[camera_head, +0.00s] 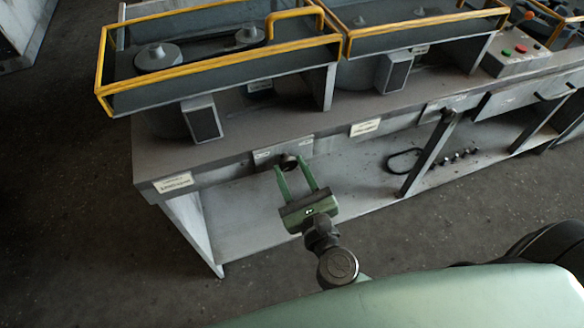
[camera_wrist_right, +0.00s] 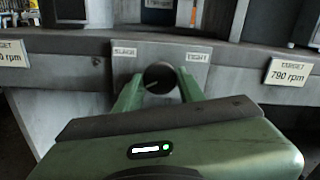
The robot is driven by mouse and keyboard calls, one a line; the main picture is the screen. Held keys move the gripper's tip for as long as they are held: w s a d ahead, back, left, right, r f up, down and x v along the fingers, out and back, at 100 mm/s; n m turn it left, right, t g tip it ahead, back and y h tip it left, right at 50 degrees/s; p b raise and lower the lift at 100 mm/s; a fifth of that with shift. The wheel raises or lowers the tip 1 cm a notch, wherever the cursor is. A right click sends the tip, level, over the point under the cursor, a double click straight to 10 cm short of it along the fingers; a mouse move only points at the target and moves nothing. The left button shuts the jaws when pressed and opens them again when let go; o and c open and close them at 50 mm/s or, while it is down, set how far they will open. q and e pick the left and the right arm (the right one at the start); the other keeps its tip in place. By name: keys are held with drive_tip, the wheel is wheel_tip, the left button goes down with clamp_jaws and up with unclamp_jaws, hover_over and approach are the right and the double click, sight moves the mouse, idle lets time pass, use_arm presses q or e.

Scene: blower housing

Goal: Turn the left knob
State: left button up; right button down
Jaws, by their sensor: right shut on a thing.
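The left knob (camera_head: 288,161) is a small dark round knob on a grey plate on the bench's front edge. In the right wrist view the knob (camera_wrist_right: 159,77) sits between labels reading "SLACK" on the left and "TIGHT" on the right. My right gripper (camera_head: 297,164) is green and reaches the knob from the front. Its two fingers stand on either side of the knob and are shut on it. The fingertips cover the knob's sides. My left gripper is not in view.
Yellow-railed housings (camera_head: 215,65) stand on the bench. A control box with coloured buttons (camera_head: 515,55) is at the far right.

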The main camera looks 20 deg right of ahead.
drive_tip(key=n+p, duration=0.3)
drive_tip(key=n, duration=0.2)
drive_tip(key=shift+r, duration=0.2)
drive_tip(key=n+p, duration=0.4)
drive_tip(key=n, duration=0.1)
drive_tip(key=shift+d+n, duration=0.1)
drive_tip(key=shift+n, duration=0.3)
drive_tip(key=n+p, duration=0.3)
drive_tip(key=n, duration=0.2)
drive_tip(key=shift+w+r, duration=0.1)
drive_tip(key=shift+n+p, duration=1.05)
drive_tip(key=shift+n, duration=1.15)
drive_tip(key=c, duration=0.9)
unclamp_jaws()
drive_tip(key=shift+f, duration=0.2)
